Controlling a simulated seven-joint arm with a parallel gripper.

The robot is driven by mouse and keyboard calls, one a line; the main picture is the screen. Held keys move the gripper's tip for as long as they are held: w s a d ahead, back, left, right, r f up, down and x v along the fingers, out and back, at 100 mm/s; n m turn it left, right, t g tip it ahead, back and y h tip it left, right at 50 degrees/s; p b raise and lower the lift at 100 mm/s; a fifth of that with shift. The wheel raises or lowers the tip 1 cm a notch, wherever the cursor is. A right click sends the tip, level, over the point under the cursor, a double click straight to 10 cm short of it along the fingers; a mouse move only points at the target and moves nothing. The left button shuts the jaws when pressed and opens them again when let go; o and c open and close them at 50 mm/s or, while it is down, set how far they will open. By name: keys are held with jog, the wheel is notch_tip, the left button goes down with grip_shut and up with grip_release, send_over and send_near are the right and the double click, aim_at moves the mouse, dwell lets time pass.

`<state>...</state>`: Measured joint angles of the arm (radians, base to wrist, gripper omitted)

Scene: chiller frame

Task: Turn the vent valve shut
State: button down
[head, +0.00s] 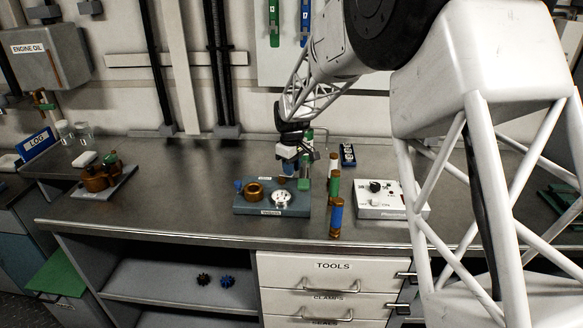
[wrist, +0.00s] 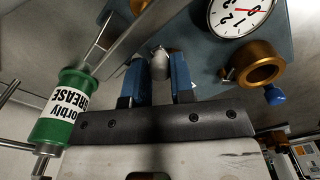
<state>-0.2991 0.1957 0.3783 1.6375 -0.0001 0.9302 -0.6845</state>
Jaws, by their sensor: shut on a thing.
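The blue-grey board (head: 243,208) on the bench carries a white dial gauge (head: 281,199) and a brass ring fitting (head: 254,192); both also show in the wrist view, the gauge (wrist: 240,14) and the brass fitting (wrist: 252,66). My gripper (head: 295,172) is over the back right of the board, pointing down. In the wrist view, my gripper's (wrist: 157,78) blue fingers stand either side of a grey rounded handle (wrist: 160,64), which I take for the vent valve, and are shut on it. How far the valve is turned cannot be told.
A green grease tube (wrist: 62,108) stands close beside my gripper. An orange-and-blue tube (head: 336,218) stands at the bench's front edge. A white switch box (head: 393,212) is to the right.

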jog(key=c, duration=1)
grip_release()
jog(key=shift+m, duration=0.3)
